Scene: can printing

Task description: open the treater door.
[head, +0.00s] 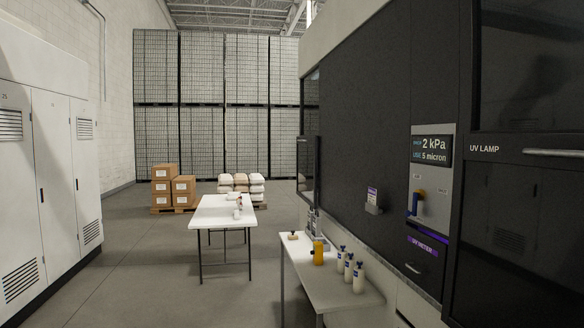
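No door labelled as the treater is readable in the head view. A large dark machine (370,115) fills the right side. At its near right end is a dark door marked UV LAMP (500,200) with a horizontal silver handle (555,152); it looks shut, and its right part is cut off by the frame. At the machine's far end, dark glossy panels (309,168) stand out from its face; I cannot tell whether one is the treater door or how far it is open. My gripper is not in view.
A white bench (335,285) with several bottles stands along the machine. A white table (222,212) stands further back. Boxes (165,190) and sacks (241,185) sit on pallets beyond. Pale cabinets (45,170) line the left. Grey floor (140,270) is clear left of the tables.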

